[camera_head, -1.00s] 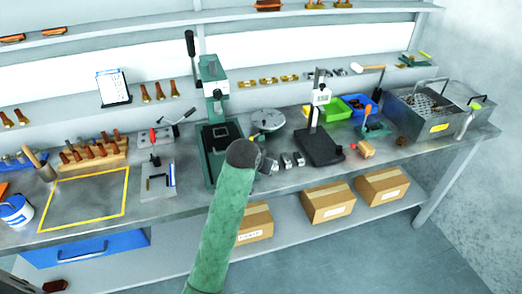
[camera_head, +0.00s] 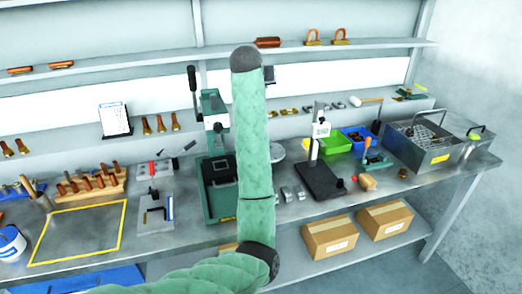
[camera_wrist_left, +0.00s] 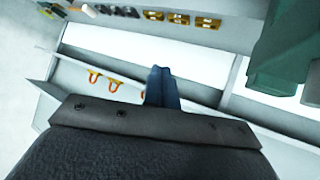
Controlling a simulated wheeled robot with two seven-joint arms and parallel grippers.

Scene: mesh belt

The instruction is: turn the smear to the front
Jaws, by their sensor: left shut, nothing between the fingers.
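No smear can be made out in either view, and I cannot tell which object carries it. My left arm rises in front of the green press (camera_head: 217,175) in the head view, and its gripper is mostly hidden behind the arm. In the left wrist view the blue fingers of my left gripper (camera_wrist_left: 161,88) are together with nothing between them. They point toward the back wall and shelves. My right gripper is in neither view.
The bench holds a yellow-outlined area (camera_head: 121,225), a wooden rack of copper-handled tools (camera_head: 105,189), a black-based stand (camera_head: 320,180), green bin (camera_head: 333,141) and metal tank (camera_head: 425,155). Cardboard boxes (camera_head: 330,238) sit below. The yellow-outlined area is clear.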

